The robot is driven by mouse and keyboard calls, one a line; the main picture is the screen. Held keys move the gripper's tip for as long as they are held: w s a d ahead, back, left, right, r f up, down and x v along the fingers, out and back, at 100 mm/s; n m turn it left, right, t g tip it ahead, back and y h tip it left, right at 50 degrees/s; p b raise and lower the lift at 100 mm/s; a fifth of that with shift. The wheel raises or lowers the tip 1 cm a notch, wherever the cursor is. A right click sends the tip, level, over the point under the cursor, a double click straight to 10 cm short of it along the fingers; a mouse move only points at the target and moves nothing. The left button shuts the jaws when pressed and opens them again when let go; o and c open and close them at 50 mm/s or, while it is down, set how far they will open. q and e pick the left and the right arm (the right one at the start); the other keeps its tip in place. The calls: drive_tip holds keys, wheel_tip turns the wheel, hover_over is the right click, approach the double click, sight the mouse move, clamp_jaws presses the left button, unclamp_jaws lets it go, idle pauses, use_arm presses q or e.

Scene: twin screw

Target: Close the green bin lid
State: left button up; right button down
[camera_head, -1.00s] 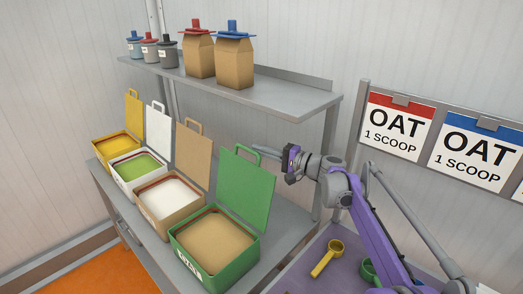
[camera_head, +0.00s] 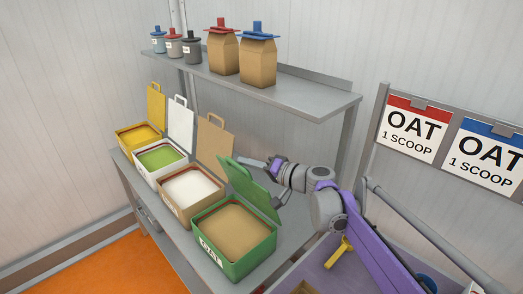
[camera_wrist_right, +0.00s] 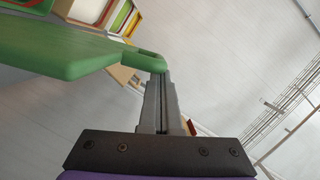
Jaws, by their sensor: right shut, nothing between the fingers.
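The green bin (camera_head: 238,262) stands at the near end of the row and holds a tan fill. Its green lid (camera_head: 252,188) is hinged at the bin's rear right edge. My right gripper (camera_head: 245,162) is shut and empty at the lid's upper back side, by the handle. In the right wrist view the shut fingers (camera_wrist_right: 158,82) meet the end of the lid's green handle (camera_wrist_right: 150,61), apparently touching it. The lid panel (camera_wrist_right: 55,45) extends left there. My left gripper is out of view.
Tan (camera_head: 176,203), white (camera_head: 143,176) and yellow (camera_head: 123,145) bins stand beyond with lids up. A shelf (camera_head: 300,94) with bags and small jars hangs above. A yellow scoop (camera_head: 339,252) lies at lower right. OAT signs (camera_head: 415,128) hang at right.

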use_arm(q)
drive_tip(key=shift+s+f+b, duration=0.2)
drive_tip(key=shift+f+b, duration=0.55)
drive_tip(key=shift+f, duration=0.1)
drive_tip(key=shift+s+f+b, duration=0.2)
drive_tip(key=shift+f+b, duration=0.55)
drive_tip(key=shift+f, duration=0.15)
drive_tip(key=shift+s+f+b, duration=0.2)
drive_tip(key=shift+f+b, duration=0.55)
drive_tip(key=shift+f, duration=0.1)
use_arm(e)
drive_tip(key=s+a+f+n+h, duration=0.1)
drive_tip(key=s+a+f+n, duration=0.3)
drive_tip(key=f, duration=0.3)
drive_tip(key=s+a+f+n+t+h, duration=0.1)
drive_tip(key=s+a+f+n, duration=0.2)
drive_tip(key=s+a+f, duration=0.2)
drive_tip(key=s+a+f+n+t+h, duration=0.1)
drive_tip(key=s+a+f+n, duration=0.3)
drive_tip(key=f, duration=0.6)
drive_tip(key=shift+s+a+f+n+h, duration=0.15)
drive_tip(key=shift+s+a+n+h, duration=0.15)
drive_tip(key=shift+h, duration=0.1)
